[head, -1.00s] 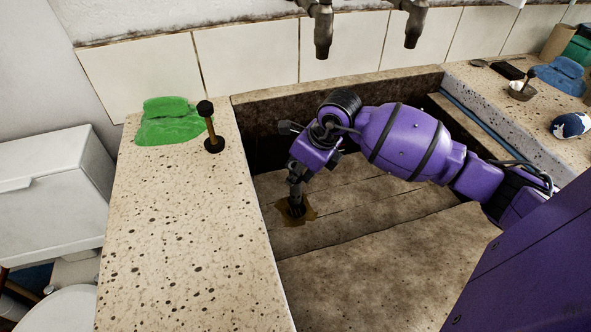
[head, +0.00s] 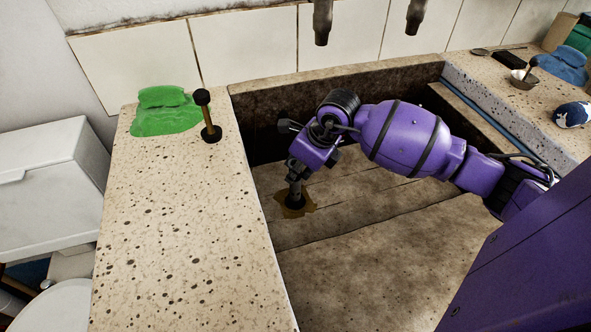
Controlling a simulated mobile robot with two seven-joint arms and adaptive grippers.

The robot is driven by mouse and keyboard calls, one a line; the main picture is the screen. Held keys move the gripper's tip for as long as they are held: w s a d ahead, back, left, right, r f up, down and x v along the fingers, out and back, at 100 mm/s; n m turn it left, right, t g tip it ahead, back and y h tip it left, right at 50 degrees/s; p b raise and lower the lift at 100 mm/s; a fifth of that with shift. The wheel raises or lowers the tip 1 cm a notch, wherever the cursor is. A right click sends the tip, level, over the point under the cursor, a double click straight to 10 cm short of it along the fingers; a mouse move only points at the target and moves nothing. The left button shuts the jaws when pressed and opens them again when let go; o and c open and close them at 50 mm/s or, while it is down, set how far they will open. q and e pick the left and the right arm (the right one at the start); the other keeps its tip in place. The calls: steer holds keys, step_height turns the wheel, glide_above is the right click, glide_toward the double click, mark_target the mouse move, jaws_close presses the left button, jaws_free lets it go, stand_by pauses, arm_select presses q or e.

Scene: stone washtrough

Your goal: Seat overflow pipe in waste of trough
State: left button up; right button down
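My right arm reaches in from the right over the stone trough (head: 350,240). My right gripper (head: 295,190) points down at the trough floor. Below its wrist a short grey upright shaft ends in a dark round part, inside a rusty brown stain (head: 309,206) on the floor. I cannot tell how much of this is finger and how much is pipe, and the waste opening is covered. A brass-coloured rod with black ends (head: 207,115) stands upright on the left ledge, apart from the gripper. My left gripper is out of view.
A green cloth (head: 165,112) lies on the left ledge (head: 180,230), whose front is clear. Two taps (head: 322,22) hang above the trough's back wall. The right ledge holds a blue cloth (head: 562,68), a small bowl (head: 523,80) and a dark block (head: 508,59).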

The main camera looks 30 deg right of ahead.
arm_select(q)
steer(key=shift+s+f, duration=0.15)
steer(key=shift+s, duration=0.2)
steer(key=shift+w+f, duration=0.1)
arm_select(e)
steer(key=shift+f, duration=0.1)
